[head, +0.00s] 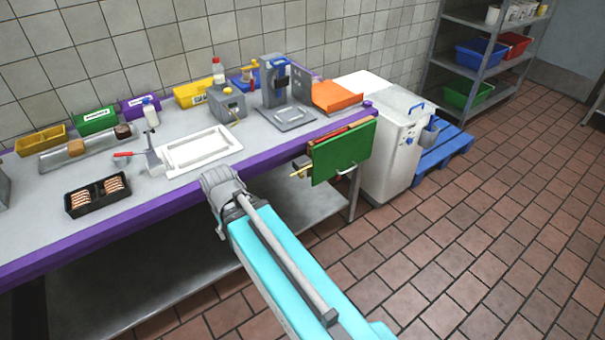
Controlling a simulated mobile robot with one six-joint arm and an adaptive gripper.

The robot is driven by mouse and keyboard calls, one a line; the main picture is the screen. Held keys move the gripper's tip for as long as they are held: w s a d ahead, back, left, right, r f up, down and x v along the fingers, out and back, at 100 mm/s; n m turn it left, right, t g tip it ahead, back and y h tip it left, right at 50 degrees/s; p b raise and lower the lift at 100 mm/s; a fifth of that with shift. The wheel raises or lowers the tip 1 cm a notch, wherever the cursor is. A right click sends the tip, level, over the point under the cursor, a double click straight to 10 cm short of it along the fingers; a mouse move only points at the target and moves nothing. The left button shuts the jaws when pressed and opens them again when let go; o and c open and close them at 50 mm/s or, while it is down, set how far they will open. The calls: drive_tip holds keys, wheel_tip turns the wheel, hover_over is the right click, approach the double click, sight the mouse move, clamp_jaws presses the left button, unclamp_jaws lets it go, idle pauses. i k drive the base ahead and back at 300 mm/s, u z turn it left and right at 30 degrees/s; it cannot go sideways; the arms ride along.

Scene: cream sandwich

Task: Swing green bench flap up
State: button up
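The green bench flap (342,152) hangs down, close to vertical, at the right end of the purple-edged bench (120,219). A pale handle (347,170) sits at its lower right edge. A small brass-coloured fitting with a dark block (300,170) shows just left of the flap, under the bench edge. My turquoise arm reaches in from the bottom, and its grey joint is in front of the bench edge, left of the flap. I cannot make out my gripper in this view.
A white cabinet (385,150) with a blue handle stands close right of the flap, with a blue pallet (443,148) beyond. An orange tray (335,97) lies on the bench above the flap. A lower shelf (150,270) runs under the bench. The tiled floor in front is clear.

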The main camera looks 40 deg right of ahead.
sight(335, 156)
drive_tip(key=z, duration=1.3)
